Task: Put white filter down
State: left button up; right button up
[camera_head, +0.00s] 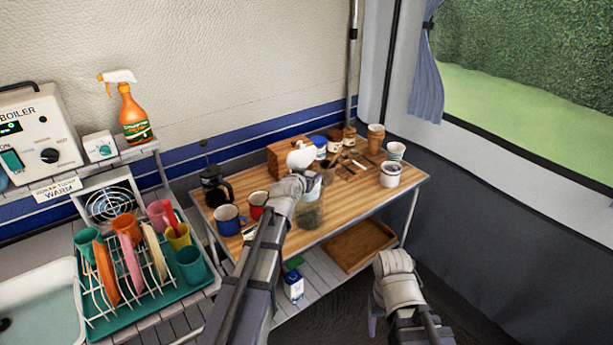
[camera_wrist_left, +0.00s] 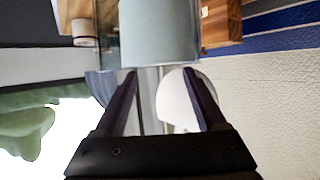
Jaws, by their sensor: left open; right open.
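The white filter (camera_head: 301,155) shows as a rounded white shape just beyond my left gripper (camera_head: 308,181) over the wooden table (camera_head: 345,207). In the left wrist view a white rounded piece (camera_wrist_left: 176,100), probably the filter, shows between and behind the open fingers of the left gripper (camera_wrist_left: 159,74). I cannot tell whether a finger touches it or what supports it. A clear glass vessel (camera_head: 311,214) stands below the left hand. My right gripper (camera_head: 377,318) hangs in front of the table, away from the filter; its fingertips are partly hidden.
A red mug (camera_head: 257,204), a blue mug (camera_head: 228,219) and a French press (camera_head: 215,186) stand at the table's left. A wooden box (camera_head: 287,157) and jars stand behind. A white tub (camera_head: 390,174) and cups are at the right. A dish rack (camera_head: 120,275) is further left.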

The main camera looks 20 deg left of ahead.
pick_arm(q)
jog(key=shift+r+p, duration=0.6)
jog(key=shift+r, duration=0.1)
jog(key=p+v, duration=0.4)
jog(key=v, duration=0.8)
jog(key=shift+d+f, duration=0.1)
jog(key=shift+f, duration=0.05)
jog(key=s+d+f+m+g+h, duration=0.2)
jog(key=s+d+f+g, duration=0.3)
jog(key=d, duration=0.4)
jog(key=s+d+f+m+g+y, duration=0.1)
jog(key=s+d+f+g, duration=0.3)
jog(key=s, duration=0.5)
jog(key=s+d+f+g+y, duration=0.2)
jog(key=s+d+f+g, duration=0.2)
jog(key=s, duration=0.6)
jog(key=shift+s+d+f+m+g, duration=0.2)
jog(key=shift+s+d+m+g, duration=0.1)
jog(key=shift+m+g, duration=0.15)
